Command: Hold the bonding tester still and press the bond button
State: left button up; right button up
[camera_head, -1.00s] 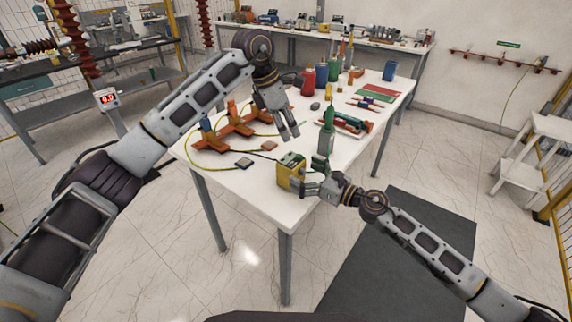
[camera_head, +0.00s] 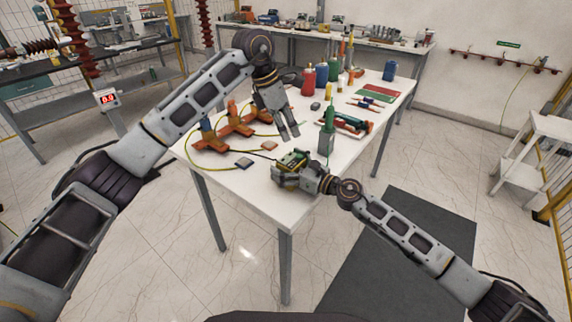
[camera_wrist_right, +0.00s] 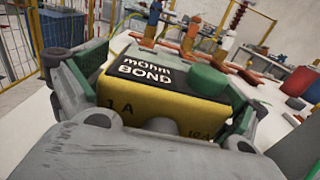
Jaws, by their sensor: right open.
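The bonding tester (camera_head: 292,160) is a yellow box with a dark top near the front edge of the white table. The right wrist view shows the tester (camera_wrist_right: 165,103) with "mOhm BOND" lettering and a round green bond button (camera_wrist_right: 208,81) on top. My right gripper (camera_head: 288,177) is open with its fingers on either side of the tester; I cannot tell whether they touch it. My left gripper (camera_head: 290,134) hangs above the table behind the tester, its fingers pointing down, apart and empty. The tester's lower part is partly hidden by my right gripper.
Orange stands (camera_head: 235,123) with a yellow cable are to the left, and small flat pads (camera_head: 245,163) lie nearby. Red and green containers (camera_head: 308,80) stand farther back.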

jog(key=c, duration=1.4)
pick_arm(q)
grip_shut()
dwell(0.5)
